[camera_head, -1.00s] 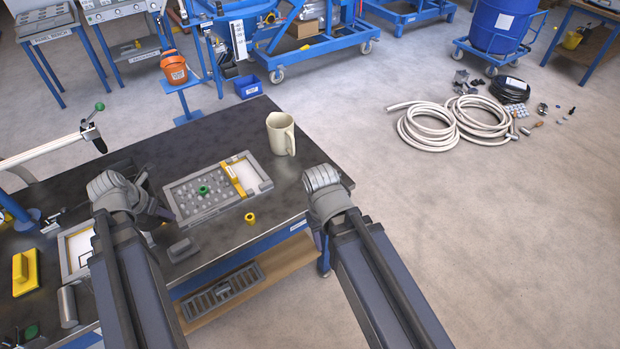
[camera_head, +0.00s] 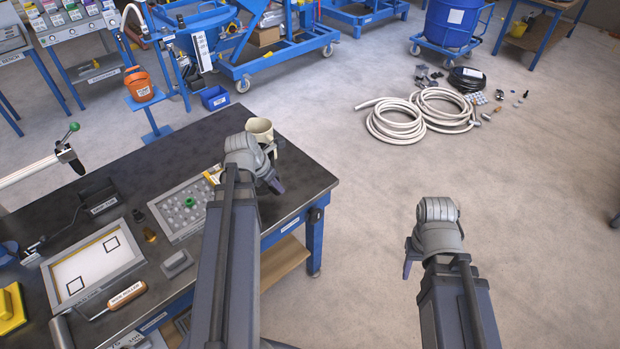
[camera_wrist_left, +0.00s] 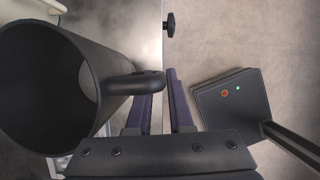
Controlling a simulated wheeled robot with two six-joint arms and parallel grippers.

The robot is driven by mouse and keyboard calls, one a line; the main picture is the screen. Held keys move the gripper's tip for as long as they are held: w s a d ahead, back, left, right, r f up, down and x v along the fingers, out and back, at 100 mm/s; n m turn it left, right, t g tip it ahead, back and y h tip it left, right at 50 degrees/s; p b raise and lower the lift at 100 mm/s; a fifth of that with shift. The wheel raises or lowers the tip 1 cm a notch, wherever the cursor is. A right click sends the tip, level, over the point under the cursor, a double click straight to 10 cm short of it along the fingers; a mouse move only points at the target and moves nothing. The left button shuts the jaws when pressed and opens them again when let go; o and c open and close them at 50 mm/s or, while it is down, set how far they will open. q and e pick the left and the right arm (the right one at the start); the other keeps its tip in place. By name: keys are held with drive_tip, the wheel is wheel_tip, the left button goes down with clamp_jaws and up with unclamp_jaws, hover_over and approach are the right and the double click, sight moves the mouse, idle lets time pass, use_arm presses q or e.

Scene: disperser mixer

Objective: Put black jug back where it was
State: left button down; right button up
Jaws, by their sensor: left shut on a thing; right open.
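The black jug (camera_wrist_left: 42,88) fills the left side of the left wrist view, its dark round opening facing the camera. My left gripper (camera_wrist_left: 160,82) is shut on its handle (camera_wrist_left: 130,86). In the head view the left gripper (camera_head: 271,181) is over the far right part of the table, just in front of the beige jug (camera_head: 258,130). The black jug is hidden behind my wrist there. My right gripper (camera_head: 407,262) is open and empty over the bare floor, right of the table.
The dark table (camera_head: 110,180) carries a grey tray of round pegs (camera_head: 182,207), a white framed panel (camera_head: 95,267) and an orange-handled roller (camera_head: 127,295). The beige jug stands close to the held jug. Coiled white hoses (camera_head: 395,125) lie on the floor.

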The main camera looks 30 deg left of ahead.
use_arm(q)
drive_tip(key=w+d, duration=0.2)
drive_tip(key=w, duration=1.3)
drive_tip(key=shift+m, duration=0.3)
wheel_tip(320, 180, down, 10)
drive_tip(key=b, duration=1)
drive_tip(key=shift+a, duration=0.15)
drive_tip(key=shift+f, duration=0.2)
drive_tip(key=c, duration=0.8)
unclamp_jaws()
drive_tip(key=shift+r, duration=0.15)
drive_tip(key=shift+s+r+p, duration=0.15)
drive_tip(key=shift+r+p, duration=0.5)
drive_tip(key=shift+r, duration=0.05)
drive_tip(key=p+v, duration=0.9)
drive_tip(key=v, duration=0.1)
drive_tip(key=shift+s+a+r+p, duration=0.15)
drive_tip(key=shift+a+r+p, duration=0.1)
drive_tip(key=shift+p, duration=0.15)
